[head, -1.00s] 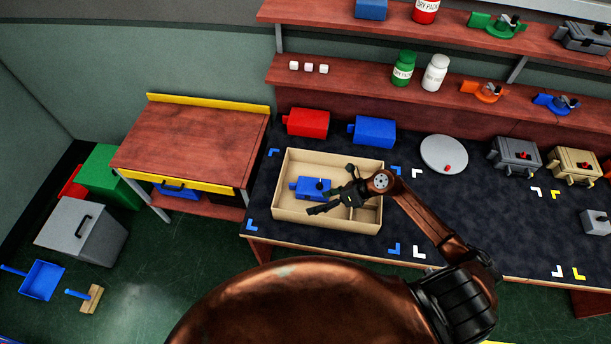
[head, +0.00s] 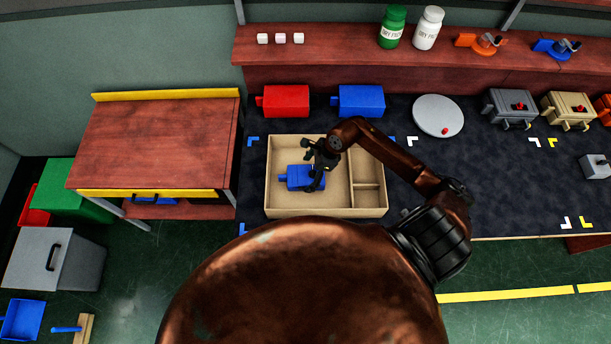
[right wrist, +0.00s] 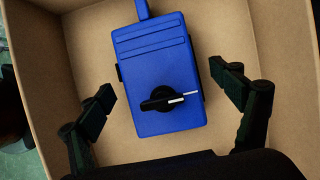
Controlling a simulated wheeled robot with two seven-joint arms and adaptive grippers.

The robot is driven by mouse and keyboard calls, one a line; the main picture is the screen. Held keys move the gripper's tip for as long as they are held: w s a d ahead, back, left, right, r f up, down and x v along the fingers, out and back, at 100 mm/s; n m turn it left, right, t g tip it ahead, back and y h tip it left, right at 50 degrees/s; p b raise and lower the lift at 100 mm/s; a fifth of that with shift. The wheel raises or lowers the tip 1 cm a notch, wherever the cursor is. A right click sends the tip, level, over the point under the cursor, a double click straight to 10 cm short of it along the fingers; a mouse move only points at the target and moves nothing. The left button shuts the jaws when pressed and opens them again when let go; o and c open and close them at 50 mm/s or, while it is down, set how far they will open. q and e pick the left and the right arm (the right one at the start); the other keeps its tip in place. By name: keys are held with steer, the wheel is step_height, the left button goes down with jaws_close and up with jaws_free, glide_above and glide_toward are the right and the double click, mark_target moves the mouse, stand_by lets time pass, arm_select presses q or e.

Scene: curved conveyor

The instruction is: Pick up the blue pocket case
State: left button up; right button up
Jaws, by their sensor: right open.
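The blue pocket case (head: 294,179) lies flat in the large left compartment of the cardboard tray (head: 325,212). In the right wrist view the case (right wrist: 152,65) shows grooves across its face, a black knob with a white mark and a blue tab at its top end. My right gripper (head: 312,166) is over the tray at the right end of the case. In the right wrist view its open fingers (right wrist: 163,84) stand on either side of the case, apart from it and with nothing held. My left gripper is not in view.
A red box (head: 285,101) and another blue box (head: 361,101) stand behind the tray. A grey round plate (head: 437,115) lies to the right.

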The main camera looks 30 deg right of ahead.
steer(key=x, duration=0.2)
steer(key=shift+a+f, duration=0.2)
steer(key=shift+f, duration=0.15)
steer(key=c, duration=0.7)
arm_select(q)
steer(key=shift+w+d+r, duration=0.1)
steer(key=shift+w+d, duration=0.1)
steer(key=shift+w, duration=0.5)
arm_select(e)
steer(key=c, duration=0.7)
